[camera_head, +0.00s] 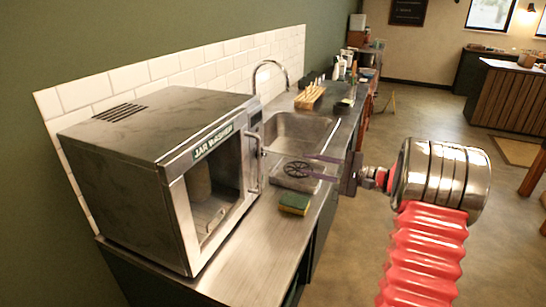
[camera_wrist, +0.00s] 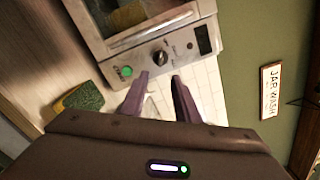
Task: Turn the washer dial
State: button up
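The jar washer (camera_head: 130,150) is a steel box on the counter at the left, with a windowed front. In the wrist view its control panel (camera_wrist: 180,45) carries a round dark dial (camera_wrist: 160,57), between a green button (camera_wrist: 126,71) and a small dark display (camera_wrist: 203,40). In the head view the dial is too small to make out. My gripper (camera_head: 314,167) is to the right of the washer front, over the counter and sink edge. In the wrist view its two purple fingers (camera_wrist: 160,76) are apart with nothing between them, short of the dial.
A green and yellow sponge (camera_head: 294,203) lies on the counter before the washer. The sink (camera_head: 300,130) and its curved tap (camera_head: 272,68) are behind. A washer door handle (camera_head: 258,165) sticks out near the panel. Open floor lies to the right.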

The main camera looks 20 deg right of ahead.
aim_at(265, 155)
jog(key=x, duration=1.3)
jog(key=shift+w+a, duration=0.1)
grip_shut()
